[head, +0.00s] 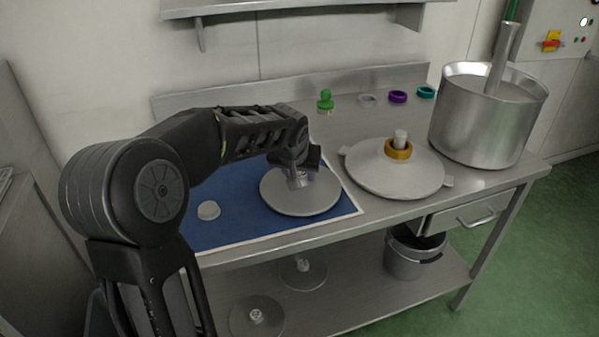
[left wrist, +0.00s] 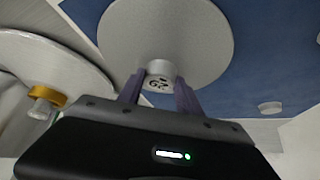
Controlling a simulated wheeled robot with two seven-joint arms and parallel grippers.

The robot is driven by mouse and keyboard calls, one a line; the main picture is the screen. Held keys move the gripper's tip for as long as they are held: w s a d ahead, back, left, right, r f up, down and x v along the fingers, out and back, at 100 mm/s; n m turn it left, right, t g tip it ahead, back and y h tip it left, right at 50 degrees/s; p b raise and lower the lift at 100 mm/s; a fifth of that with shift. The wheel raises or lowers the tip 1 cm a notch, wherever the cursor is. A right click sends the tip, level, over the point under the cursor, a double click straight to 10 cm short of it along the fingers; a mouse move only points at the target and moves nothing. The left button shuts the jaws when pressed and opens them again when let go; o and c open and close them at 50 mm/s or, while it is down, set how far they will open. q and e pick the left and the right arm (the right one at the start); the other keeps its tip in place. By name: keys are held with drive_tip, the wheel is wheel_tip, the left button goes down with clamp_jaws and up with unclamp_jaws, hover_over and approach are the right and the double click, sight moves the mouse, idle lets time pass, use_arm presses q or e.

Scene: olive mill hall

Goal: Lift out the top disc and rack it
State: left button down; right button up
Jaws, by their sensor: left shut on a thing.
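My left gripper (head: 296,174) comes in from the left and is shut on the knob of a round grey disc (head: 300,195). The disc is over the blue mat (head: 240,222); I cannot tell whether it touches the mat. In the left wrist view, the fingers (left wrist: 160,92) close on both sides of the disc's hub (left wrist: 159,72), which carries a dark marking. The disc plate (left wrist: 165,30) spreads beyond it. Two more discs lie on the lower shelf, one at the front (head: 257,317) and one further back (head: 303,275). My right gripper is not in view.
A wide pale round lid (head: 395,175) with a yellow ring (head: 398,149) stands to the right. A steel pot (head: 488,120) is behind it. A small white cap (head: 208,210) lies on the mat. Coloured rings and a green knob (head: 325,101) line the back. A bucket (head: 412,252) sits below.

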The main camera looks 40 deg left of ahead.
use_arm(q)
drive_tip(key=shift+f+b, duration=0.35)
drive_tip(key=shift+f, duration=0.05)
drive_tip(key=c, duration=0.7)
unclamp_jaws()
drive_tip(key=shift+s, duration=0.1)
drive_tip(key=v, duration=0.7)
drive_tip(key=shift+s+d+r, duration=0.1)
drive_tip(key=shift+d+r, duration=0.05)
drive_tip(key=shift+r, duration=0.2)
